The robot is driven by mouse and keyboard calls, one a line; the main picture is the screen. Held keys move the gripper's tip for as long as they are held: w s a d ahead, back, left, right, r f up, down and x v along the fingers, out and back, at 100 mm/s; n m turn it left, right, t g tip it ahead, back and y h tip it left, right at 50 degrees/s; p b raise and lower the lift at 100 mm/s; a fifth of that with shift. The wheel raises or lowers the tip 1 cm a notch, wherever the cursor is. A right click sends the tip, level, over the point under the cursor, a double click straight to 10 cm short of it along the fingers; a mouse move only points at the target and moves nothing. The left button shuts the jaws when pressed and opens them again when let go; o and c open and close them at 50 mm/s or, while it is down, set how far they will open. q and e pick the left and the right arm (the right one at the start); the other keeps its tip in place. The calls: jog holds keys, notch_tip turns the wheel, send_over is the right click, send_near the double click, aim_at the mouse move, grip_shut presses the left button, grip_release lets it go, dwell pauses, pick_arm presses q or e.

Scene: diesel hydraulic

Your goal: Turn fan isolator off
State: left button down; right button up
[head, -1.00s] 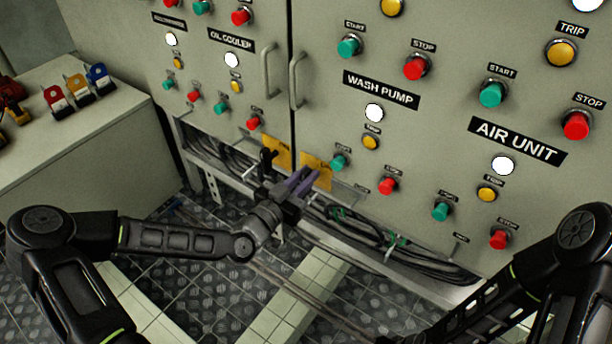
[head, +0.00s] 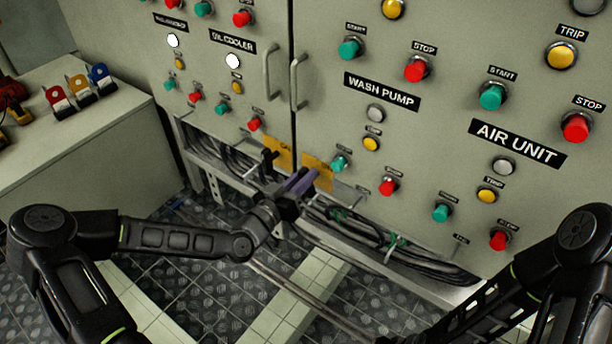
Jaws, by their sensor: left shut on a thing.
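Two yellow isolator plates are low on the grey cabinet. The left plate (head: 279,151) has a black handle (head: 268,157) that stands out in front of it. The right plate (head: 322,168) is partly hidden behind my left gripper (head: 303,181). My left gripper's purple-grey fingers are shut at the right plate, on an isolator handle that they hide. I cannot read any fan label on either plate. My right gripper is not in view; only my right arm shows at the lower right.
The WASH PUMP lamp (head: 375,114) and AIR UNIT lamp (head: 502,167) are dark, while the OIL COOLER lamp (head: 233,61) is lit. Door handles (head: 297,80) stick out above the plates. Cables (head: 352,228) run below. A bench (head: 90,120) with coloured padlock-like items stands left.

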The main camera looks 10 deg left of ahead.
pick_arm(q)
jog(key=n, duration=0.3)
jog(key=shift+w+a+f+n, duration=0.15)
jog(key=shift+a+n, duration=0.15)
jog(key=shift+n, duration=0.1)
jog(key=n, duration=0.3)
jog(key=shift+a+f+n, duration=0.2)
jog(key=shift+f+n, duration=0.05)
jog(key=shift+n, duration=0.05)
jog(key=n, duration=0.3)
jog(key=shift+w+a+f+n, duration=0.1)
jog(key=shift+a+f+n, duration=0.05)
jog(key=shift+f+n, duration=0.4)
jog(key=shift+n, duration=1.35)
jog(key=c, duration=1.4)
grip_release()
jog(key=shift+o, duration=0.2)
